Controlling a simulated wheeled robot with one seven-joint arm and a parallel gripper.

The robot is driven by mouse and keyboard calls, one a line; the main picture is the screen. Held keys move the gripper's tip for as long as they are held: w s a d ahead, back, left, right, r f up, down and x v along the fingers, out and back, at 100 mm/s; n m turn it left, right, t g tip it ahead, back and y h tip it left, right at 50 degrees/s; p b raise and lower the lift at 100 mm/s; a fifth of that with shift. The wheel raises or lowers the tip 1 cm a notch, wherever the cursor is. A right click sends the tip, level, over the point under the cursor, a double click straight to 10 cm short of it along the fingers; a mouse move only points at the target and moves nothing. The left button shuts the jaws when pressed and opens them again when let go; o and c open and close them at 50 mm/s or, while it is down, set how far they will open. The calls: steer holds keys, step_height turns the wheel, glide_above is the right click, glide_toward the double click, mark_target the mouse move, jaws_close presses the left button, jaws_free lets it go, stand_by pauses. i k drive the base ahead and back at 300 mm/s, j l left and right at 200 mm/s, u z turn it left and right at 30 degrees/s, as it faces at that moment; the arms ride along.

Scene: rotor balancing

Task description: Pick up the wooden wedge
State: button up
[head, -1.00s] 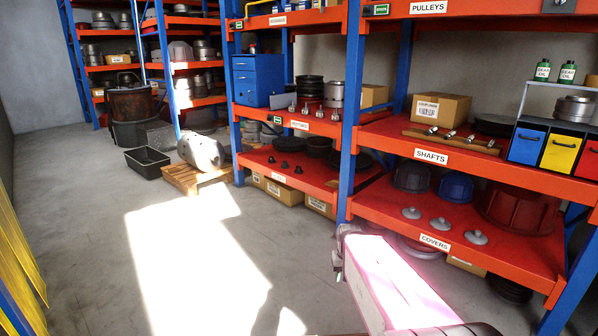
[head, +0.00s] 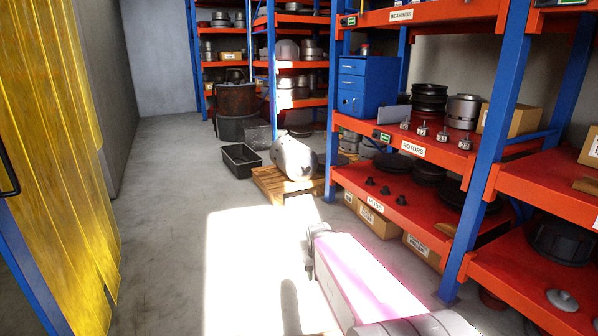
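I cannot make out the wooden wedge for certain. A small tan piece (head: 446,229) lies at the right end of the lower shelf of the rotors rack, by the blue upright; it is too small to tell whether it is a wedge. My arm's white and pink link reaches forward from the bottom of the head view. My gripper does not show; no fingertips can be made out.
A wooden pallet (head: 268,186) bears a grey rounded housing (head: 294,157), with a black bin (head: 241,160) beside it. The rotors rack (head: 400,206) stands on the right, a yellow strip curtain (head: 55,150) on the left. The floor (head: 165,225) between is clear.

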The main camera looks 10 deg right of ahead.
mark_target(450, 230)
steer(key=i+z, duration=0.15)
steer(key=i, duration=0.35)
steer(key=i+j+z, duration=0.15)
steer(key=i, duration=0.4)
steer(key=i+j+z, duration=0.2)
steer(key=i, duration=0.3)
steer(key=i+j+z, duration=0.15)
steer(key=i+z, duration=0.3)
steer(key=i+j+z, duration=0.2)
steer(key=z, duration=0.25)
steer(key=i+j+z, duration=0.2)
steer(key=j+z, duration=0.25)
steer(key=i+j+z, duration=0.2)
steer(key=j+z, duration=0.25)
steer(key=i+j+z, duration=0.4)
steer(key=i+j, duration=0.2)
steer(key=j, duration=0.15)
